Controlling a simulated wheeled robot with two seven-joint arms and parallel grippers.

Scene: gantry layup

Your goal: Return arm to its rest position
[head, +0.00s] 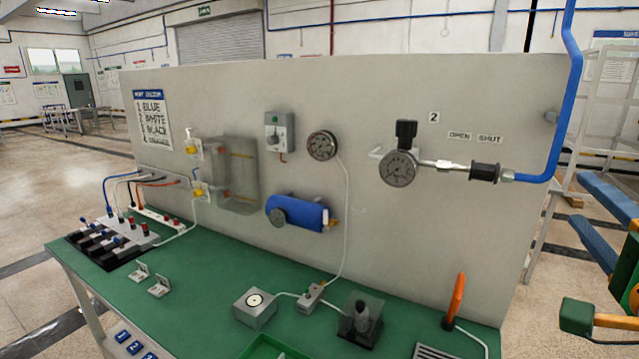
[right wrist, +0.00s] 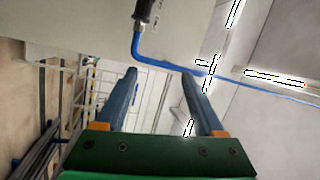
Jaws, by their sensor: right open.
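My right gripper (head: 580,202) is at the right edge of the head view, to the right of the grey panel (head: 440,80). Its two blue fingers point left and stand apart, with nothing between them. In the right wrist view, the same gripper (right wrist: 158,74) is open and empty. The blue pipe (right wrist: 160,62) and the dark fitting on it show beyond the fingertips there. My left gripper is not in view.
The panel carries a gauge (head: 398,168), a blue pipe (head: 573,80) and a blue cylinder (head: 300,214). The green bench (head: 205,270) below holds several fixtures and an orange-handled lever (head: 457,297). A pale rack (head: 590,100) stands behind my right gripper.

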